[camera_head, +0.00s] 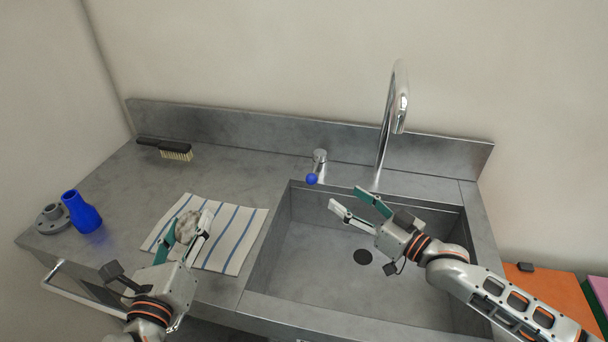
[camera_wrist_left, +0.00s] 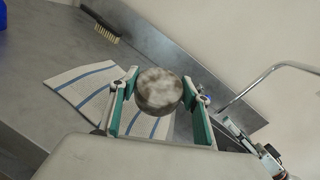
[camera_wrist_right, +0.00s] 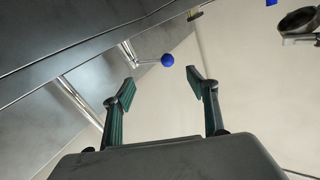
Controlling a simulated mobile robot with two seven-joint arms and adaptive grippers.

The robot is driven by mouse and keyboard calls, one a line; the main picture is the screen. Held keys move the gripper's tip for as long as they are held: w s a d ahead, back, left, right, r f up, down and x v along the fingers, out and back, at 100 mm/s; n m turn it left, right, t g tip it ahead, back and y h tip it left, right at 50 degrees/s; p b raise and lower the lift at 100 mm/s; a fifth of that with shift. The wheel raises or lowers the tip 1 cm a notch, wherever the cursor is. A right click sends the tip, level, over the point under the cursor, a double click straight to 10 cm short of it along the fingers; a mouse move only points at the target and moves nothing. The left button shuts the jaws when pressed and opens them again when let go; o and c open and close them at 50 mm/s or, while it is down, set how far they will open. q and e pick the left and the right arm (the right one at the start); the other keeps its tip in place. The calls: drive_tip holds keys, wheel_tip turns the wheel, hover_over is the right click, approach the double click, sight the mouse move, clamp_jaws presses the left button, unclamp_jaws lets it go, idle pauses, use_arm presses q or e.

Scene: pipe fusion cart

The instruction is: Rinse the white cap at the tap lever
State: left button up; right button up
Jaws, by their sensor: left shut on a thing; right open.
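The white cap (camera_head: 187,229) is round, off-white and smeared with brown-grey dirt; it also shows in the left wrist view (camera_wrist_left: 158,90). My left gripper (camera_head: 191,222) is shut on it, one finger on each side, over the striped cloth. The tap lever (camera_head: 312,179) ends in a blue ball, left of the tall chrome spout (camera_head: 394,110) behind the sink. My right gripper (camera_head: 346,197) is open and empty over the back of the sink, right of the lever and apart from it. In the right wrist view the blue ball (camera_wrist_right: 167,60) shows beyond the open fingers.
The sink basin (camera_head: 330,290) looks empty, with a dark drain (camera_head: 362,257). A striped cloth (camera_head: 240,225) lies left of it. A brush (camera_head: 170,150) lies at the back left. A blue pipe fitting (camera_head: 82,213) and grey flange (camera_head: 50,219) stand at the far left.

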sight(316, 177)
drive_tip(key=x, duration=1.1)
drive_tip(key=shift+w+a, duration=0.2)
drive_tip(key=shift+a, duration=0.15)
drive_tip(key=shift+s+d+r, duration=0.1)
drive_tip(key=shift+r, duration=0.05)
drive_tip(key=c, duration=1.6)
